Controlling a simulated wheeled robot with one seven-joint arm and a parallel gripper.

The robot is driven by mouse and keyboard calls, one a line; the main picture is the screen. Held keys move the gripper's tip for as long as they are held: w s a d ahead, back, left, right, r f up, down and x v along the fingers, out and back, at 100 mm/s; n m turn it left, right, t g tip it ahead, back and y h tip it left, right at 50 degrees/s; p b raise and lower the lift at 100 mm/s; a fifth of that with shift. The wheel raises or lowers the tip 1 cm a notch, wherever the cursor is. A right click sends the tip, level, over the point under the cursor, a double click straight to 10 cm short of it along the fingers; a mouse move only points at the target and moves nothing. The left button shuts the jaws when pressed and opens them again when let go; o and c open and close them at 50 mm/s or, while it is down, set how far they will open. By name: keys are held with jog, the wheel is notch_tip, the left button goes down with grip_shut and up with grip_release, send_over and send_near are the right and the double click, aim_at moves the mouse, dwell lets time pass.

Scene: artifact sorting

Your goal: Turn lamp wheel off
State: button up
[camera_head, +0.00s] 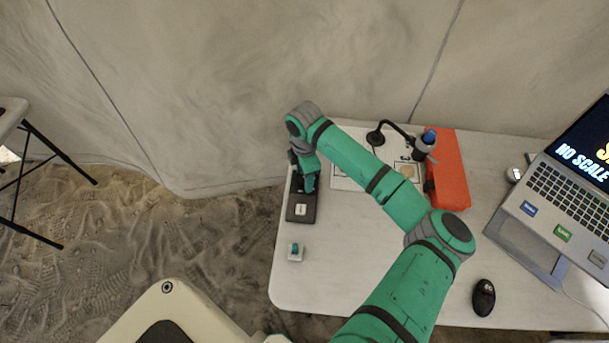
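A black desk lamp (396,128) stands at the back of the white table, its round base to the left and its head to the right. A blue round part (430,136) sits on top of the lamp head; it may be the wheel, but it is too small to be sure. My gripper (308,184) points down over a dark flat device at the table's left edge, well left of the lamp. My green arm crosses the middle of the table in front of it. The fingertips are too small and hidden to show whether they are open.
The dark device (301,210) has a white label. A small white box with a teal knob (295,251) lies nearer. An orange case (449,170) and a marked sheet (346,181) lie near the lamp. A laptop (567,196) and a black mouse (484,298) are right.

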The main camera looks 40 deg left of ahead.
jog(key=shift+r, duration=0.15)
notch_tip(320, 180, up, 10)
jog(key=shift+r, duration=0.25)
dwell(0.3)
dwell(0.5)
